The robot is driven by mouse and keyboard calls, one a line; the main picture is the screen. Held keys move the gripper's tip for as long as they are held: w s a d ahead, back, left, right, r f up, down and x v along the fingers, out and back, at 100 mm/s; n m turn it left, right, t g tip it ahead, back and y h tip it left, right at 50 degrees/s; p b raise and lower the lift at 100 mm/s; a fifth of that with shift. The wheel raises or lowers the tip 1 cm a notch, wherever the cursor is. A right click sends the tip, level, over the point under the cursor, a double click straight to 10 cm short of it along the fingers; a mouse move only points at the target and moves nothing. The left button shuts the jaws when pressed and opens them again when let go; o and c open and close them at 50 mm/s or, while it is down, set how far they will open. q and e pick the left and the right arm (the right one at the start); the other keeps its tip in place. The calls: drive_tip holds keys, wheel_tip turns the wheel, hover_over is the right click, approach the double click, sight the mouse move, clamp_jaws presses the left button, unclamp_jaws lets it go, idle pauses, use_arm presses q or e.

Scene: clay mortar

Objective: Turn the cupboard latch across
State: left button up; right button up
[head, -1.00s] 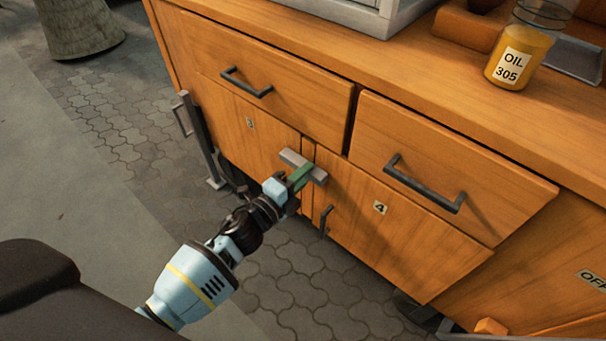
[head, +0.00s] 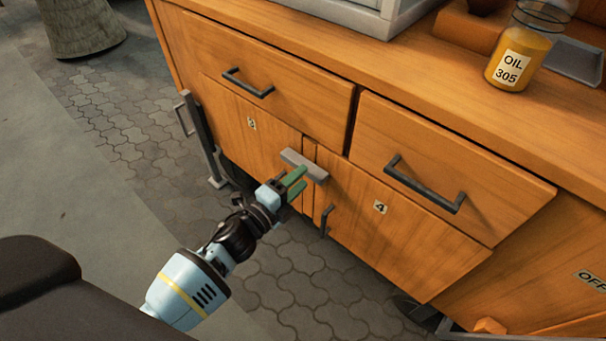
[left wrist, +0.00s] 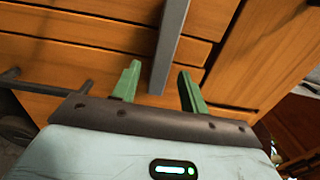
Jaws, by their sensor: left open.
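The cupboard latch (head: 303,165) is a short grey bar. It lies across the seam between door 3 (head: 236,132) and door 4 (head: 400,230), with one end over each door. My left gripper (head: 302,179) is just in front of the latch, its green fingers open, pointing at the doors. In the left wrist view the latch bar (left wrist: 171,45) shows in the gap between the fingertips (left wrist: 158,76), apparently beyond them; I see no grip on it. My right gripper is not in view.
Drawers with dark handles (head: 247,83) (head: 424,185) sit above the doors. Door 4 has a small handle (head: 326,220) below the latch. An oil jar (head: 516,62) stands on the worktop (head: 430,95). The paved floor (head: 290,285) is clear in front.

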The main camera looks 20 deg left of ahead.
use_arm(q)
drive_tip(key=shift+p+v, duration=0.35)
drive_tip(key=shift+v, duration=2.35)
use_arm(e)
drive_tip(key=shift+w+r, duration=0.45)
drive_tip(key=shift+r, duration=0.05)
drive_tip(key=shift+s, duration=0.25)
